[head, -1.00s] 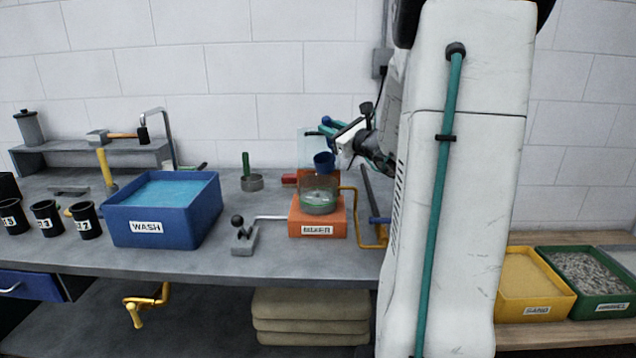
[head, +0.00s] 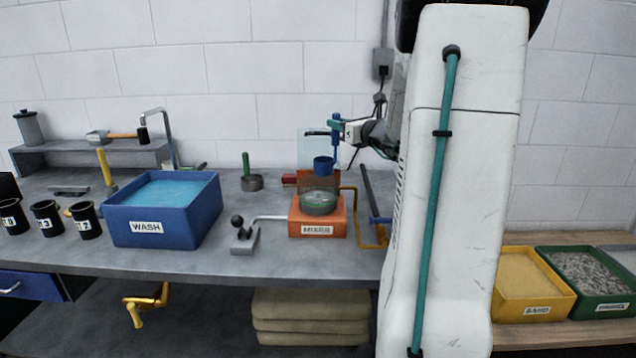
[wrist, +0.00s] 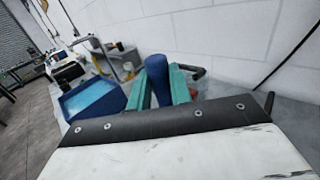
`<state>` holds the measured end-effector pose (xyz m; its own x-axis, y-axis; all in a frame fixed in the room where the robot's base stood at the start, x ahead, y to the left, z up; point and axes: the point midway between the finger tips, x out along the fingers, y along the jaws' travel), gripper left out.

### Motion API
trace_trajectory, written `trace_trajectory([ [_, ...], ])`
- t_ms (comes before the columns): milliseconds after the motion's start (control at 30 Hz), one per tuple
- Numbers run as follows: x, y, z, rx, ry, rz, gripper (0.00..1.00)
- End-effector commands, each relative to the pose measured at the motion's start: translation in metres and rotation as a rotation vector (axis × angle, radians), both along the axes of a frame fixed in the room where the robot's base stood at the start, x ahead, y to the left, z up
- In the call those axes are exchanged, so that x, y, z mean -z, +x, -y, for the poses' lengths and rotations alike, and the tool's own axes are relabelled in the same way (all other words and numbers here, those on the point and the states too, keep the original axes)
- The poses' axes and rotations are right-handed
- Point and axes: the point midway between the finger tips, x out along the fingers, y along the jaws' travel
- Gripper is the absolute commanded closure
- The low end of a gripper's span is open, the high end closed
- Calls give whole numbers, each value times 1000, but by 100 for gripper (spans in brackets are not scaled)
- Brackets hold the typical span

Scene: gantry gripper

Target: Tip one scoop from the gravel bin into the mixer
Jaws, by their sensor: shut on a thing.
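The mixer (head: 318,224) is an orange base with a clear drum on the bench, grey-green material in its bottom. My gripper (head: 337,130) is above the mixer at its right side, shut on the blue handle of a scoop (head: 323,166). The scoop's blue cup hangs upright at the drum's opening; its inside cannot be seen. In the wrist view the scoop's blue handle (wrist: 128,62) stands between my teal fingers (wrist: 158,82). The gravel bin (head: 587,274) is green, full of grey gravel, at the far right.
A yellow sand bin (head: 532,282) stands beside the gravel bin. The blue wash tub (head: 165,210) is on the left bench. A green-handled scoop (head: 250,178) and a black-knobbed lever (head: 241,236) stand left of the mixer. A yellow pipe (head: 372,238) is at its right.

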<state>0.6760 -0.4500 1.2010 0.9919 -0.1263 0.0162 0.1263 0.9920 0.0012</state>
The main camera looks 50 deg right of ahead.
Motion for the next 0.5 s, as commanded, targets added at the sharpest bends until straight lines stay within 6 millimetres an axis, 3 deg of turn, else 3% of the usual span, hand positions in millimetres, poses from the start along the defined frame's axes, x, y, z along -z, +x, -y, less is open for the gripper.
trace_trajectory([
  [500, -47, 0, 0, 0, -3, 2, 100],
])
